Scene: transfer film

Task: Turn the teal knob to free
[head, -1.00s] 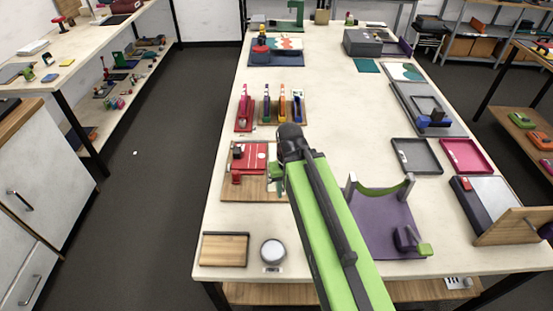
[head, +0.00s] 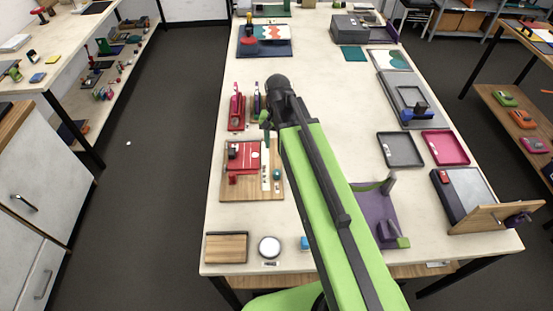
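A red device on a wooden board (head: 232,185) lies on the left half of the table. A small teal spot (head: 277,174) shows at the board's right side; it may be the teal knob, but it is too small to tell its setting. My gripper (head: 266,130) hangs down at the end of my green arm, above the table just beyond this board. It looks apart from the teal spot. Its fingers are tiny and partly hidden by my wrist, so I cannot see whether they are open or shut.
A crimson stand (head: 236,112) is close left of my gripper. The purple base (head: 378,212) is partly behind my arm. Grey (head: 400,149) and pink (head: 445,147) trays lie to the right. A round white-topped thing (head: 269,247) sits near the front edge. The table's centre is fairly clear.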

